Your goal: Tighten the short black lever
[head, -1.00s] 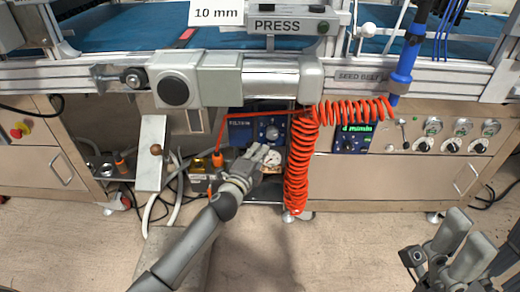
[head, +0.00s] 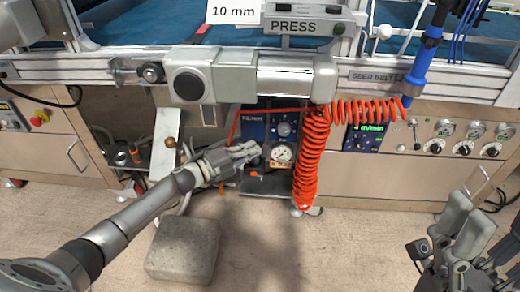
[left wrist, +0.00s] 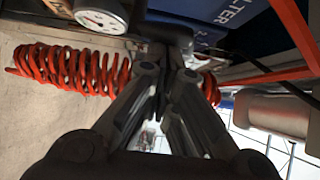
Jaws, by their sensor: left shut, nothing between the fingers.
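My left gripper (head: 256,150) is shut and empty. Its fingertips are in front of the blue filter unit (head: 254,128), just left of the round white gauge (head: 282,153). In the left wrist view the closed fingers (left wrist: 168,75) point up at dark parts under the blue housing (left wrist: 218,10), with the gauge (left wrist: 102,18) at upper left. I cannot clearly single out the short black lever; dark fittings near the fingertips are shadowed and partly hidden by them. My right gripper (head: 468,228) is at the lower right, far from the unit, with its fingers apart.
A coiled orange hose (head: 312,160) hangs just right of the gauge. The machine's beam (head: 285,75) runs above. A grey block (head: 183,250) lies on the floor.

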